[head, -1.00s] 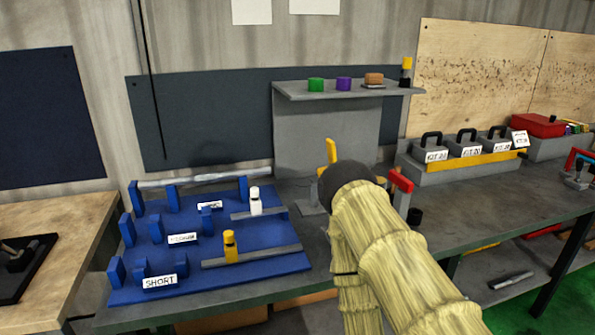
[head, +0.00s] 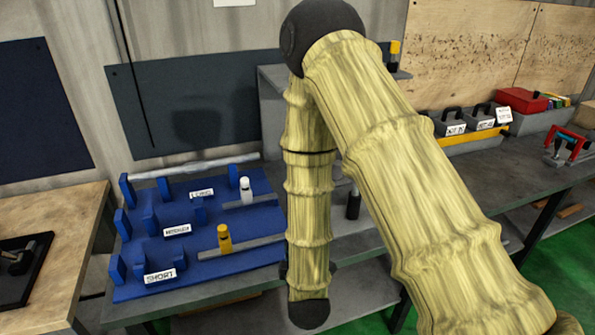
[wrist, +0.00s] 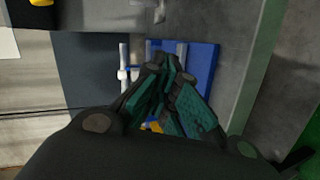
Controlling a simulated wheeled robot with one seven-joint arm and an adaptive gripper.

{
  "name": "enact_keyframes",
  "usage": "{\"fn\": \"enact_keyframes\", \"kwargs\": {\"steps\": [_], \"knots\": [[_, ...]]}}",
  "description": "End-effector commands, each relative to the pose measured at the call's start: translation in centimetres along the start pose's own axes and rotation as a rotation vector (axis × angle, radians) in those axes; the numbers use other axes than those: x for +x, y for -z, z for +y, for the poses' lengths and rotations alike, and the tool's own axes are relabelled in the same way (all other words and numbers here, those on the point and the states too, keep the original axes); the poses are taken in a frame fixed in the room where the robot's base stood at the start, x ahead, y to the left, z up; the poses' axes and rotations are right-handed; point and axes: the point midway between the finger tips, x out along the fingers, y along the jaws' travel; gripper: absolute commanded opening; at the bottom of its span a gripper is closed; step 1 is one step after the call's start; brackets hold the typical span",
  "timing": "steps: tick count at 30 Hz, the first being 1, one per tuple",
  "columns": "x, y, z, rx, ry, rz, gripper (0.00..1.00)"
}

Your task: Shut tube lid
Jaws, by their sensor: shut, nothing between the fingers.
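I cannot make out for sure which thing is the tube with the lid. A small yellow bottle-like piece (head: 224,239) and a white one (head: 246,191) stand upright on grey bars on a blue rack board (head: 207,217). A long silver tube (head: 190,168) lies across the back holders. My gripper (wrist: 165,72) is shut and empty in the wrist view, with the blue board (wrist: 207,62) beyond its fingers. A bit of yellow (wrist: 153,126) shows beside the fingers. In the head view my arm hides the middle of the bench; the gripper cannot be made out there.
The grey bench (head: 400,205) runs right from the board. Grey kit boxes (head: 452,130) and a red box (head: 522,100) stand at its back right. A wooden table (head: 50,225) with a black tray (head: 24,270) is at the left.

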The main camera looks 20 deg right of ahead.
Motion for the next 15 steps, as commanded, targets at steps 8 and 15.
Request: {"fn": "enact_keyframes", "kwargs": {"steps": [8, 15], "knots": [[-0.8, 3.5, 11.0, -0.288, -0.283, -0.027, 0.0], [-0.5, 4.0, 13.1, -0.346, -0.335, -0.045, 0.0]]}}
